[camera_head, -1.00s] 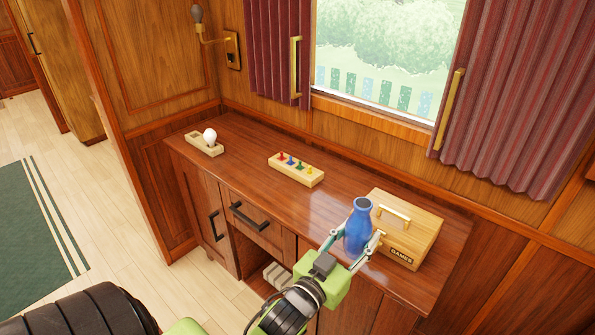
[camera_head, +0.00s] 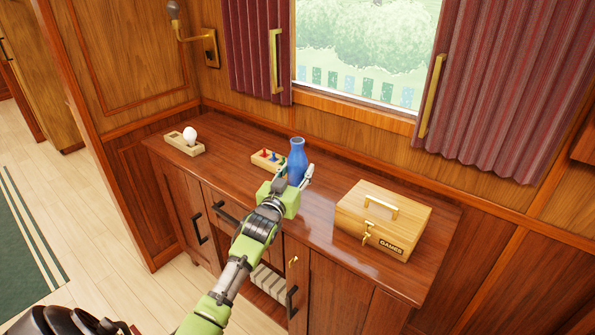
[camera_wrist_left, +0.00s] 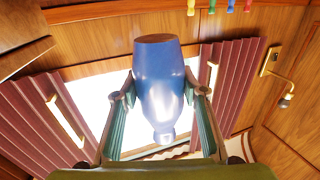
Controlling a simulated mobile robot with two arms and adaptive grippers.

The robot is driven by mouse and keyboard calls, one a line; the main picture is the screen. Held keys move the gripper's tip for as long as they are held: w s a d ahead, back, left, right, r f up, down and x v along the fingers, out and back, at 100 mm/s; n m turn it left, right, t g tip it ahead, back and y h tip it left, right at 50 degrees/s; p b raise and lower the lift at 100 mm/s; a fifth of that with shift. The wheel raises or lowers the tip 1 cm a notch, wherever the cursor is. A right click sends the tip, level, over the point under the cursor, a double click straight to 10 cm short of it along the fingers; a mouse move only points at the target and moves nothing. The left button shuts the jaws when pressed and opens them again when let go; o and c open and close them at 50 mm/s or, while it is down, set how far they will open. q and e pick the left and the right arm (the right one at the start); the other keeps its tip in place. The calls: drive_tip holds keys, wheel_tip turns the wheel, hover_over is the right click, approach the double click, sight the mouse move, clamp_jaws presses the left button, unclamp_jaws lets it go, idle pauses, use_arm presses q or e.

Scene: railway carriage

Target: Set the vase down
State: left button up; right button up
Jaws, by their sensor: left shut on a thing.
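The blue vase (camera_head: 297,157) is upright between the fingers of my left gripper (camera_head: 295,173), which is shut on its body. It is over the middle of the wooden cabinet top (camera_head: 322,205); I cannot tell whether its base touches the wood. In the left wrist view the vase (camera_wrist_left: 160,85) fills the space between both fingers (camera_wrist_left: 160,100) and appears neck-down. My right gripper is not in view.
A tray of coloured pegs (camera_head: 262,161) is just behind and left of the vase, partly hidden. A small tray with a white bulb (camera_head: 190,135) stands further left. A wooden games box (camera_head: 383,220) stands to the right. Cabinet top between vase and box is clear.

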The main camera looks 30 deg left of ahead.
sight(298, 184)
use_arm(q)
drive_tip(key=shift+r, duration=0.15)
drive_tip(key=shift+p, duration=0.3)
wheel_tip(298, 184, down, 5)
drive_tip(key=b, duration=0.3)
drive_tip(key=shift+b, duration=0.35)
drive_tip(key=shift+f+b, duration=0.35)
drive_tip(key=shift+f, duration=0.45)
drive_tip(key=shift+f, duration=0.25)
drive_tip(key=o, duration=1.4)
